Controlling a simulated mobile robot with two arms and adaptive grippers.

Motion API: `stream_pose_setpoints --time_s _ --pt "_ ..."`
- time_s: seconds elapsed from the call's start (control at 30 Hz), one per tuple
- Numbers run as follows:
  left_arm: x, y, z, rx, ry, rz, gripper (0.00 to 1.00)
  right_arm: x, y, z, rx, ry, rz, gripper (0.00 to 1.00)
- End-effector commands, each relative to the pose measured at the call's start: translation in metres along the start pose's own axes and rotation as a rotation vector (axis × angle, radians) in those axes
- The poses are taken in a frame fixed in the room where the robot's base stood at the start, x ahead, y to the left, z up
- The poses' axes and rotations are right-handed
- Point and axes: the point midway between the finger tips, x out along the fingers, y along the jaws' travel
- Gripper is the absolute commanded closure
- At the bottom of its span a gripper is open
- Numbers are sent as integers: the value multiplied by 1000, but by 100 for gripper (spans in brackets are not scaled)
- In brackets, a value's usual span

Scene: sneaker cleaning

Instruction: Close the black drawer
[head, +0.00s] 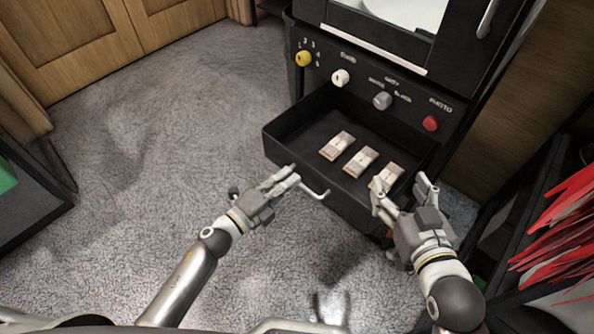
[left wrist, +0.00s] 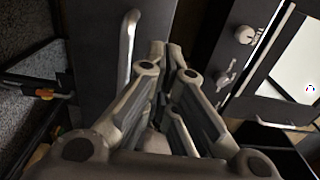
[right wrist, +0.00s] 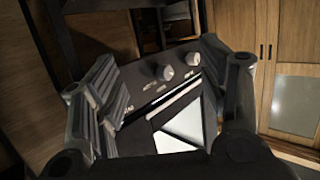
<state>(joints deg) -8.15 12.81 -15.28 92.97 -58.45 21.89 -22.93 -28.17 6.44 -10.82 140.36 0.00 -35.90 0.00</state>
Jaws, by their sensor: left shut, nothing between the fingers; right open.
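The black drawer (head: 282,143) is pulled out from the dark machine in the head view. Several small pale packs (head: 360,162) lie inside it. Its pale bar handle (head: 318,191) is on the front panel and also shows in the left wrist view (left wrist: 129,45). My left gripper (head: 293,174) is shut and empty, with its fingertips close to the drawer front beside the handle; contact is unclear. My right gripper (head: 402,188) is open and empty at the drawer's right front corner, partly covering that corner and one pack.
The machine's control panel (head: 360,88) with several knobs stands above the drawer. A dark rack with red items (head: 565,225) is at the right. A dark-framed unit (head: 30,205) stands at the left. Grey carpet (head: 150,130) is clear between.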

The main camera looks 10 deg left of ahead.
Motion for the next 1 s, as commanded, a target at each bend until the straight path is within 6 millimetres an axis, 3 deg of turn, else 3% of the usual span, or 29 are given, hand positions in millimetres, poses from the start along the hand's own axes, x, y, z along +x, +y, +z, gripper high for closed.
stream_pose_setpoints --time_s 0.23,0.77,1.0 --pt "31 1 0 0 0 1 100 2 -3 -22 1 120 -7 33" --pt "38 1 0 -1 -1 1 100 2 -4 -28 2 148 -9 33" --pt "58 0 0 0 1 -1 100 2 -4 -31 2 173 -9 33"
